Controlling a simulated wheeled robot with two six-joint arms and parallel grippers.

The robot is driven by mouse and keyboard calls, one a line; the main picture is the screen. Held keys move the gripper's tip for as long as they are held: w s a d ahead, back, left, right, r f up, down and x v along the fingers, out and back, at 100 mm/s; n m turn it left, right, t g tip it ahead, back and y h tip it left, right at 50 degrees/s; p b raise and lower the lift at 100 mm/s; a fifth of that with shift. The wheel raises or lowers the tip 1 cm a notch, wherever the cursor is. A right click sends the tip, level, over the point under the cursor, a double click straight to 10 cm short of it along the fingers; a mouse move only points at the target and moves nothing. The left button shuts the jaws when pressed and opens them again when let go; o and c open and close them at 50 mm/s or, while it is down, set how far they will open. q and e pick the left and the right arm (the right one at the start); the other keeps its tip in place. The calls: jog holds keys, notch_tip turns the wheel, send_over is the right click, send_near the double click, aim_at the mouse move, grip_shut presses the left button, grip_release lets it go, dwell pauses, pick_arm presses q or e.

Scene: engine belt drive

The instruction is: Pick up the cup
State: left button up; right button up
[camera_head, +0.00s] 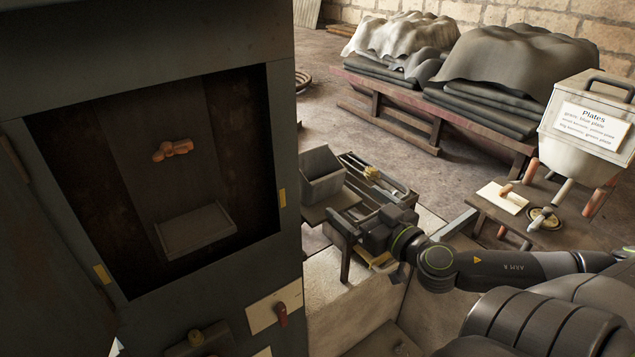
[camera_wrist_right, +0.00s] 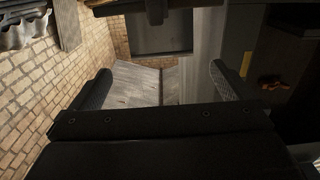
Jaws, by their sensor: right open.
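I cannot make out a clear cup in either view. My right gripper (camera_head: 345,238) reaches in from the right, low beside the cabinet, in front of a grey open box. In the right wrist view its two fingers (camera_wrist_right: 160,75) stand wide apart with nothing gripped between them. A pale grey, plank-like surface shows beyond the fingers. My left gripper is not in view.
A dark cabinet (camera_head: 287,235) with an open recess fills the left; an orange-brown fitting (camera_head: 172,150) is inside. The grey box (camera_head: 322,178) stands beside a rack (camera_head: 372,178). A labelled "Plates" container (camera_head: 590,122) is at right, covered stacks (camera_head: 520,62) behind.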

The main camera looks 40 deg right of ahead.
aim_at(329, 182)
jog(key=shift+w+d+b, duration=0.15)
jog(key=shift+w+b, duration=0.1)
jog(key=shift+w, duration=1.25)
jog(key=shift+w+d+b, duration=0.15)
jog(key=shift+w+b, duration=0.1)
jog(key=shift+w, duration=1.2)
jog(key=shift+w+d+f+p, duration=0.1)
jog(key=shift+w+p, duration=0.05)
jog(key=shift+w, duration=1.05)
jog(key=shift+w+d+p, duration=0.1)
jog(key=shift+w+p, duration=0.05)
jog(key=shift+w, duration=1.05)
jog(key=shift+s, duration=0.1)
jog(key=c, duration=0.7)
jog(key=shift+c, duration=0.5)
